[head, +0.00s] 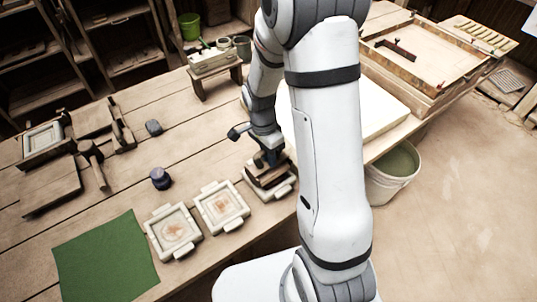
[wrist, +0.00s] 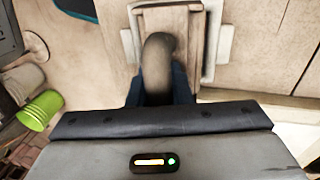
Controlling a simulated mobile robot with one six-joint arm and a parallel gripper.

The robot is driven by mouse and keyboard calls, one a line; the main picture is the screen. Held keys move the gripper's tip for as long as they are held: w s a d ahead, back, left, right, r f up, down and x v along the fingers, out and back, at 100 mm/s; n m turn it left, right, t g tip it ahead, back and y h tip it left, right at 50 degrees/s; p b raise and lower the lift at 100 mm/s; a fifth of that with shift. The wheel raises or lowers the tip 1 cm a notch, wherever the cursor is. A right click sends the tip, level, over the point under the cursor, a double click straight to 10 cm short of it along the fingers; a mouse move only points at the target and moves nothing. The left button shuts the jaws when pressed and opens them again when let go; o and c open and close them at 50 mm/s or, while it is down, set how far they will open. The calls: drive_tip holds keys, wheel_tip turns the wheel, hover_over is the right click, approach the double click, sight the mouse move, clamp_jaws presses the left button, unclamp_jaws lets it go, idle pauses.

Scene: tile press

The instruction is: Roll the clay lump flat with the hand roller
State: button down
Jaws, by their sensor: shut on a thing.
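My gripper (head: 270,157) is low over the right-hand one of a row of pale tile moulds. In the wrist view its blue fingers (wrist: 158,88) are shut on a rounded beige-grey handle (wrist: 159,58). A flat wooden block lies under the handle, over a pale frame (wrist: 220,45). In the head view a brown block (head: 268,177) shows beneath the fingers at that mould. I cannot tell whether the held thing is the hand roller. I make out no clear clay lump; my arm hides part of the bench.
Two pale moulds (head: 173,231) (head: 221,207) with brownish middles lie left of my gripper. A green cloth (head: 105,262), a dark round pot (head: 160,179) and wooden tools (head: 90,162) are further left. A bucket (head: 393,174) stands on the floor at right.

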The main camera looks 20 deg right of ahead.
drive_tip(key=shift+f, duration=0.35)
drive_tip(key=shift+s, duration=0.1)
drive_tip(key=shift+s+d+r, duration=0.15)
drive_tip(key=shift+s+d, duration=0.1)
drive_tip(key=shift+s, duration=0.3)
drive_tip(key=shift+s+d+f+b, duration=0.15)
drive_tip(key=shift+s+b, duration=0.2)
drive_tip(key=shift+s, duration=0.05)
drive_tip(key=shift+s+d+f+b, duration=0.1)
drive_tip(key=shift+s+f+b, duration=0.05)
drive_tip(key=shift+s+b, duration=0.2)
drive_tip(key=shift+w+a, duration=0.35)
drive_tip(key=shift+w, duration=0.55)
drive_tip(key=shift+w+a, duration=0.3)
drive_tip(key=shift+w, duration=0.65)
drive_tip(key=shift+w+a, duration=0.35)
drive_tip(key=shift+w, duration=0.55)
wheel_tip(320, 180, up, 7)
drive_tip(key=p, duration=0.5)
